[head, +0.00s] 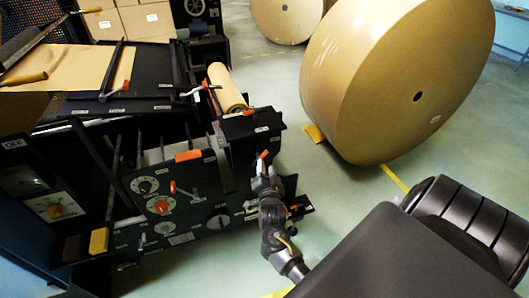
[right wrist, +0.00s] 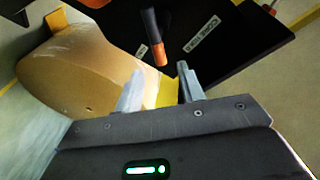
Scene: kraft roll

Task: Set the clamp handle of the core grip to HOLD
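The clamp handle, a dark lever with an orange tip (head: 263,155), stands on the dark core grip housing (head: 250,125) at the right end of the machine. In the right wrist view the orange tip (right wrist: 159,52) points toward me, just beyond the fingertips and roughly between them. My right gripper (head: 264,167) is open and empty, right at the handle; I cannot tell whether it touches it. Its two grey fingers stand apart in the right wrist view (right wrist: 160,72). Pale labels lie on the dark panel, too small to read surely. My left gripper is not in view.
A small kraft roll (head: 227,88) lies behind the housing. A control panel with dials (head: 160,206) and another orange-tipped lever (head: 183,188) is to the left. A huge kraft roll (head: 380,70) stands on the floor at right. Open floor lies between (head: 330,190).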

